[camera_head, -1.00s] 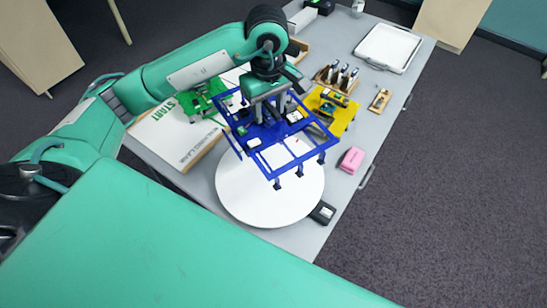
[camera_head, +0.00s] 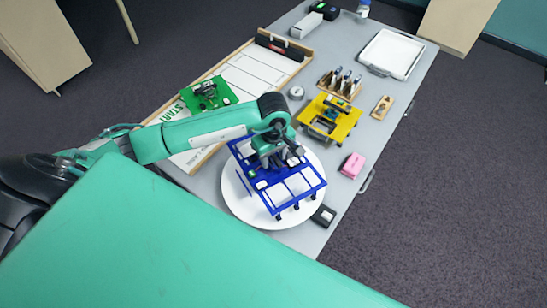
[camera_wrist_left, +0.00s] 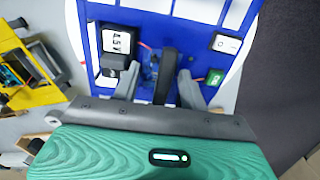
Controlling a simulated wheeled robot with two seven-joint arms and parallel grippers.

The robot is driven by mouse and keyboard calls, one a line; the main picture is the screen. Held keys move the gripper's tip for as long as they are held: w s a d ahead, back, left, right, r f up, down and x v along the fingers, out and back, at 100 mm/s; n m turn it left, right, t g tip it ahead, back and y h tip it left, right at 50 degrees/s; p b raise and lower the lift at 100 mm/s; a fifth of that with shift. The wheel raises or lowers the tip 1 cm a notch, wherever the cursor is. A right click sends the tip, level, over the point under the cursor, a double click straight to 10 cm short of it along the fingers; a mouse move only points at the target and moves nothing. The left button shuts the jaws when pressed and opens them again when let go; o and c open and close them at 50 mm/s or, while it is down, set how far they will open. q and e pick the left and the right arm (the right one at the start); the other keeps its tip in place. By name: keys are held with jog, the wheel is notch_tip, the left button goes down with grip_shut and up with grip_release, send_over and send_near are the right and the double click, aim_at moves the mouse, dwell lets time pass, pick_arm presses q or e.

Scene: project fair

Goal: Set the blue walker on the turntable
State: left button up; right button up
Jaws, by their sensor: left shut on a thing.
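The blue walker (camera_head: 292,188) is an open blue frame with legs and small parts on top. It is over the round white turntable (camera_head: 236,203) in the head view, within most of its outline. Whether its feet touch the disc, I cannot tell. My left gripper (camera_head: 270,160) is at the walker's upper part, shut on it. My right gripper is not in view.
A yellow walker (camera_head: 345,118) stands behind, and a green one (camera_head: 214,97) is on the white START board (camera_head: 262,75). A pink block (camera_head: 352,165) and a dark box (camera_head: 323,215) sit near the turntable. A white tray (camera_head: 390,52) is at the far right.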

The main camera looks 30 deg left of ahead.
pick_arm(q)
jog(key=shift+f, duration=0.9)
jog(key=shift+f, duration=0.1)
jog(key=shift+f, duration=0.1)
jog(key=o, duration=1.1)
